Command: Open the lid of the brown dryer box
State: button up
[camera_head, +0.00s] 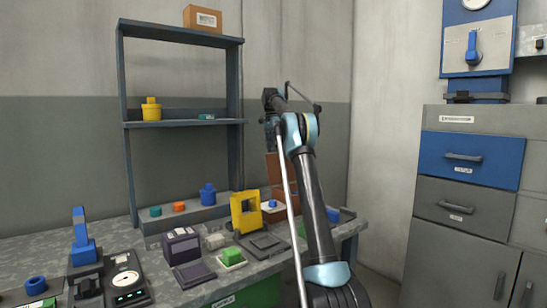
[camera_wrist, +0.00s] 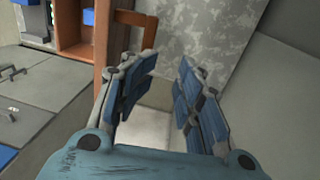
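The brown dryer box (camera_head: 291,203) stands at the back right of the workbench, partly hidden behind my arm in the head view. Its brown lid (camera_head: 272,167) appears raised, standing upright above the box. In the wrist view the box (camera_wrist: 72,52) is at the upper left, with its inside exposed. The lid (camera_wrist: 102,38) shows nearly edge-on, with a brown handle (camera_wrist: 136,17) on its right side. My gripper (camera_wrist: 166,65) is open, with nothing between its fingers. Its left finger is close to the handle's lower end; I cannot tell whether they touch.
The workbench (camera_head: 330,237) holds a yellow frame (camera_head: 246,212), a dark grey box (camera_head: 181,246) and several small parts. A metal shelf (camera_head: 185,124) stands behind. Grey cabinets with a blue drawer (camera_head: 470,150) are at the right. The wall is close behind my arm.

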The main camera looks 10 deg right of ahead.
jog(key=shift+r, duration=0.8)
jog(key=s+d+r+n+t, duration=0.1)
jog(key=s+r+n, duration=0.1)
jog(key=s, duration=0.4)
jog(key=s+d+r+n, duration=0.1)
jog(key=s+r, duration=0.1)
jog(key=s, duration=0.5)
jog(key=s+d+f+n, duration=0.1)
jog(key=s+f+n, duration=0.1)
jog(key=s, duration=0.7)
jog(key=s+d+f+n, duration=0.1)
jog(key=s+f, duration=0.2)
jog(key=s, duration=0.6)
jog(key=s+d+f+n+t, duration=0.1)
jog(key=s+f+n, duration=0.5)
jog(key=s+f, duration=2.5)
jog(key=s+t, duration=0.1)
jog(key=s, duration=0.1)
jog(key=shift+s+d+f+t+y, duration=0.15)
jog(key=shift+s+f+t+y, duration=0.15)
jog(key=shift+f+y, duration=0.1)
